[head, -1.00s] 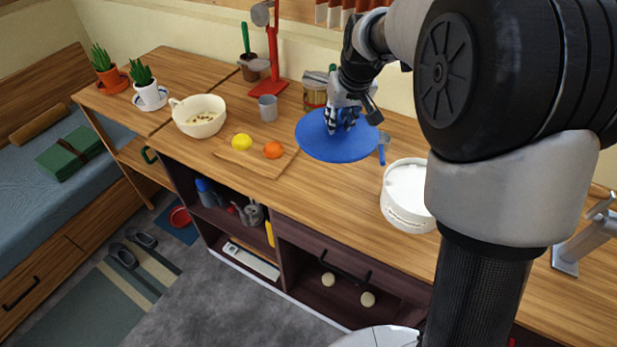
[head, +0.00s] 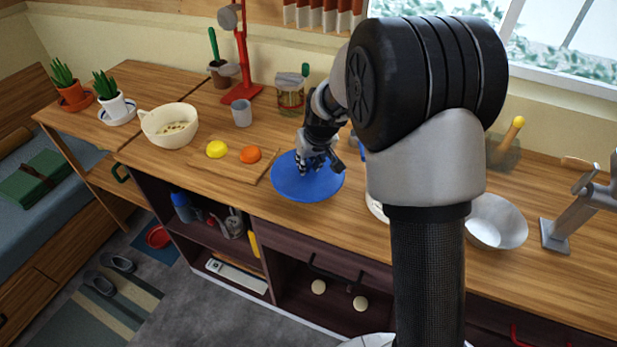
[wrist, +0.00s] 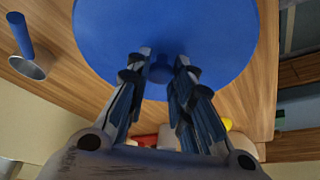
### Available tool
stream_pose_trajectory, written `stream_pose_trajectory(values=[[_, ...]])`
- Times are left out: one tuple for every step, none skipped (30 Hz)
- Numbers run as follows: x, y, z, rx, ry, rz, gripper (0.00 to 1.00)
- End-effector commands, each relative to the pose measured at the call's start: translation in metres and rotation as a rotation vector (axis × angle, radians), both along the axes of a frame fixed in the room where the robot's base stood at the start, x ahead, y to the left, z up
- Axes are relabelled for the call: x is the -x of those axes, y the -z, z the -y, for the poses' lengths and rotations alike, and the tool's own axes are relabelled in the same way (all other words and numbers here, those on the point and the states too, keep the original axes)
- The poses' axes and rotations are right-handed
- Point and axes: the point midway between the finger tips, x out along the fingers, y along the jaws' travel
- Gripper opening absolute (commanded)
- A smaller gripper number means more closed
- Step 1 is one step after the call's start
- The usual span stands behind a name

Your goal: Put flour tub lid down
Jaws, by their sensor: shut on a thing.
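The flour tub lid, a round blue disc (head: 300,190), is over the counter just right of the cutting board. My gripper (head: 314,162) is above it, with its fingers closed around the small blue knob at its middle. The wrist view shows the lid (wrist: 165,25) ahead of my fingers (wrist: 160,75), with the knob between them. I cannot tell whether the lid touches the counter or hangs just above it. A white tub (head: 376,207), likely the flour tub, is mostly hidden behind my arm.
The cutting board (head: 226,168) holds a yellow fruit (head: 216,149) and an orange fruit (head: 250,155). A metal bowl (head: 496,222) is at right. A blue-handled scoop (wrist: 22,38) shows in the wrist view.

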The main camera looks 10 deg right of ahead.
Motion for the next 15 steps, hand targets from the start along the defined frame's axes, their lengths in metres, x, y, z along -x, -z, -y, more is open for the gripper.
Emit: stream_pose_trajectory(values=[[0.001,0.01,0.0,-0.001,0.001,-0.004,0.0],[0.001,0.015,0.0,0.0,0.001,-0.006,0.0],[0.001,0.022,0.0,0.0,0.0,-0.006,0.0],[0.002,0.028,0.0,0.001,0.0,-0.005,0.0],[0.002,0.034,0.0,0.0,-0.001,-0.006,0.0],[0.001,0.042,0.0,0.0,0.0,-0.006,0.0],[0.001,0.046,0.0,0.0,0.0,-0.005,0.0],[0.001,0.049,0.0,-0.001,0.001,-0.004,0.0],[0.001,0.052,0.0,-0.001,0.001,-0.003,0.0],[0.001,0.052,0.0,0.0,0.001,-0.003,0.0],[0.001,0.052,0.0,0.0,0.0,-0.002,0.0],[0.0,0.052,0.0,0.0,0.0,-0.002,0.0],[0.0,0.051,0.0,0.0,0.0,-0.002,0.0],[0.0,0.051,0.0,0.0,0.0,-0.002,0.0],[0.0,0.051,0.0,0.0,0.0,-0.002,0.0]])
